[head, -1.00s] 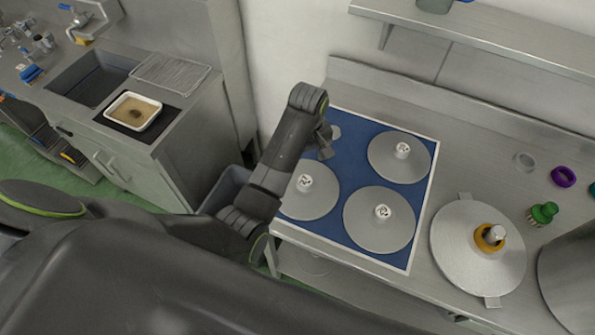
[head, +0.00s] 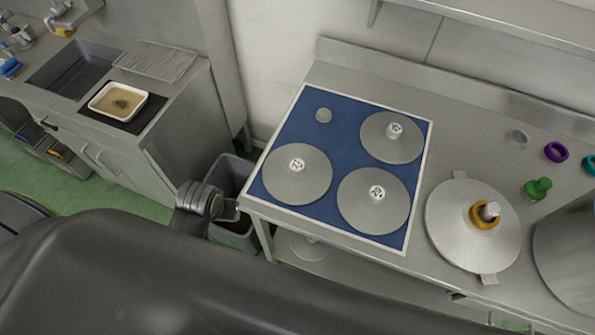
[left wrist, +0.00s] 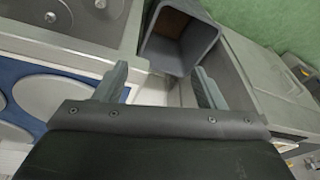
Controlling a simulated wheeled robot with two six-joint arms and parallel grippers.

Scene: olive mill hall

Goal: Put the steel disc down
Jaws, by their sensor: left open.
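Three round steel discs, each with a pale central knob, lie flat on a blue mat with a white border (head: 335,135): one at the back right (head: 378,148), one at the front right (head: 360,210), one at the left (head: 285,185). A small grey round piece (head: 323,115) lies in the mat's back left corner. My left gripper (head: 236,210) is off the mat, past the table's left front corner. The left wrist view shows its two fingers (left wrist: 160,86) apart with nothing between them, and parts of two discs at left. My right gripper is not in view.
A dark grey bin (head: 232,170) stands below, left of the table. On the table, right of the mat, are a large steel plate with a yellow ring (head: 440,220), a green brush (head: 537,189), a purple ring (head: 556,152) and a big steel vessel (head: 570,255).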

